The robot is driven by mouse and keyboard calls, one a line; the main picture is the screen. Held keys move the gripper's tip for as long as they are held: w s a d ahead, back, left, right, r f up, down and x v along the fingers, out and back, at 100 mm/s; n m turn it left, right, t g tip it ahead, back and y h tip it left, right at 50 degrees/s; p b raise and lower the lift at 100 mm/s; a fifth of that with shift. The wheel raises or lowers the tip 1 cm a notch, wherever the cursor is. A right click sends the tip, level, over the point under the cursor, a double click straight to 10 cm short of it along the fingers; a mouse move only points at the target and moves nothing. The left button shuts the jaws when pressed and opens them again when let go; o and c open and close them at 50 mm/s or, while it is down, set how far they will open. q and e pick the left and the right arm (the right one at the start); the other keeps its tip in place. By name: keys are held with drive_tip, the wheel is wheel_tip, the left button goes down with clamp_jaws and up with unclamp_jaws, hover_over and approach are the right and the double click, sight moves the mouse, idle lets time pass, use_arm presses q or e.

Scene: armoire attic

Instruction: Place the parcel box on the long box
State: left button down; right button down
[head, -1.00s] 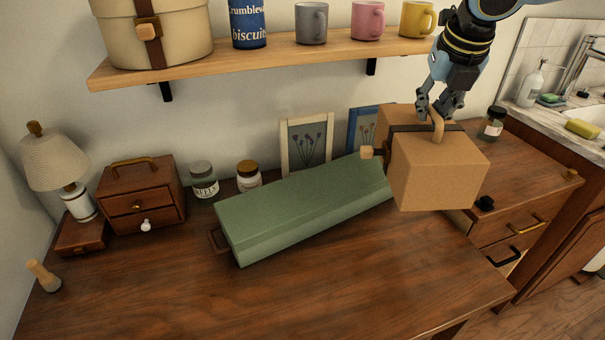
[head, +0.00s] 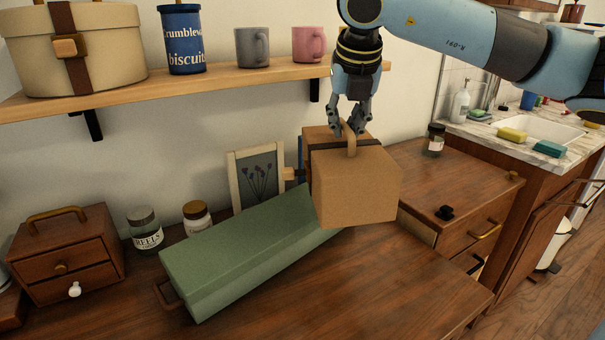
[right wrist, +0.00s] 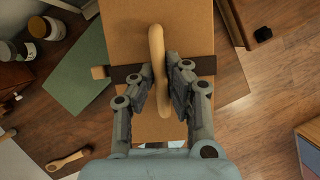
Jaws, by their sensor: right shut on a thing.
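The parcel box (head: 355,185) is brown cardboard with a dark strap and a tan handle on top. My right gripper (head: 350,128) is shut on that handle and holds the box in front of the right end of the long box. In the right wrist view the fingers (right wrist: 165,90) close around the handle, with the parcel box (right wrist: 140,30) below. The long box (head: 240,250) is green and lies slanted on the wooden desk; its right end is hidden behind the parcel box. It also shows in the right wrist view (right wrist: 82,80). My left gripper is not in view.
A shelf (head: 200,83) with mugs and a biscuit tin hangs above. The desk front (head: 360,285) is clear.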

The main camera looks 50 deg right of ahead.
sight(303, 171)
drive_tip(key=w+a+f, duration=0.3)
drive_tip(key=w+f, duration=0.3)
drive_tip(key=f, duration=0.2)
drive_tip(key=shift+w+a+f, duration=0.25)
drive_tip(key=shift+w+a, duration=0.05)
drive_tip(key=shift+w, duration=0.1)
drive_tip(key=c, duration=1.4)
unclamp_jaws()
drive_tip(key=shift+r, duration=0.1)
drive_tip(key=p+v, duration=0.1)
drive_tip(key=v, duration=0.5)
drive_tip(key=shift+r, duration=0.25)
drive_tip(key=p+v, duration=0.5)
drive_tip(key=p, duration=0.1)
drive_tip(key=shift+s+a+r, duration=0.1)
drive_tip(key=shift+s+r, duration=0.05)
drive_tip(key=shift+s, duration=0.05)
